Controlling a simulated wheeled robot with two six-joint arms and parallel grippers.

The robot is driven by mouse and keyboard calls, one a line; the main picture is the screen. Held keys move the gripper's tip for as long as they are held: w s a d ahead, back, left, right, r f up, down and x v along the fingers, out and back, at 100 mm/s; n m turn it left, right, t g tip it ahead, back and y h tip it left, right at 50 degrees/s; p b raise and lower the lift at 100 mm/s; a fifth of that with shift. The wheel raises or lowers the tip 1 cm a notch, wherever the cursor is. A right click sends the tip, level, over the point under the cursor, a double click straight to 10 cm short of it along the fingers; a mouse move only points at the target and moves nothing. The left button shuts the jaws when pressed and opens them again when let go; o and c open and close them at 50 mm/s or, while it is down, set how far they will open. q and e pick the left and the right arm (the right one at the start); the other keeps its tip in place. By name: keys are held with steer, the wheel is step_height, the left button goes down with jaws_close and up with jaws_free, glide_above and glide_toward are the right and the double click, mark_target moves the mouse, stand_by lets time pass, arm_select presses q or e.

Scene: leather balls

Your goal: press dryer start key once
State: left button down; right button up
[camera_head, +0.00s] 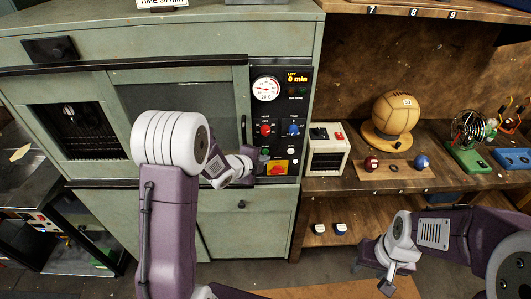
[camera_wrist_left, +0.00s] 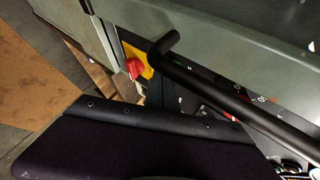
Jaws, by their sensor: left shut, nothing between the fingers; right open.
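The green dryer cabinet (camera_head: 218,215) has a black control panel (camera_head: 305,115) with a round gauge (camera_head: 266,89) and a display (camera_head: 297,77) reading "LEFT 0 min". Below are a red knob (camera_head: 266,130), a blue knob (camera_head: 293,128), a white round button (camera_head: 290,151) and a red switch on a yellow plate (camera_head: 277,168). I cannot read which control is the start key. My left gripper (camera_head: 262,160) is shut and empty at the panel's lower left, hiding part of it; contact cannot be told. My right gripper (camera_head: 387,284) is open and empty, low in front of the bench.
A black door handle (camera_head: 243,130) stands left of the panel; it crosses the left wrist view (camera_wrist_left: 240,110) close by. A cream box (camera_head: 327,158) adjoins the dryer on the right. The wooden bench beyond holds a leather ball (camera_head: 396,112) and small red and blue balls.

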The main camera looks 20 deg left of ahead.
arm_select(q)
steer(key=shift+w, duration=0.1)
steer(key=shift+w+a, duration=0.1)
steer(key=shift+w, duration=0.15)
steer(key=shift+w+a, duration=0.15)
steer(key=shift+w, duration=0.3)
stand_by(0.8)
steer(key=shift+s+f+b, duration=0.1)
steer(key=shift+s+b, duration=0.4)
steer(key=shift+s, duration=0.3)
steer(key=shift+d, duration=0.2)
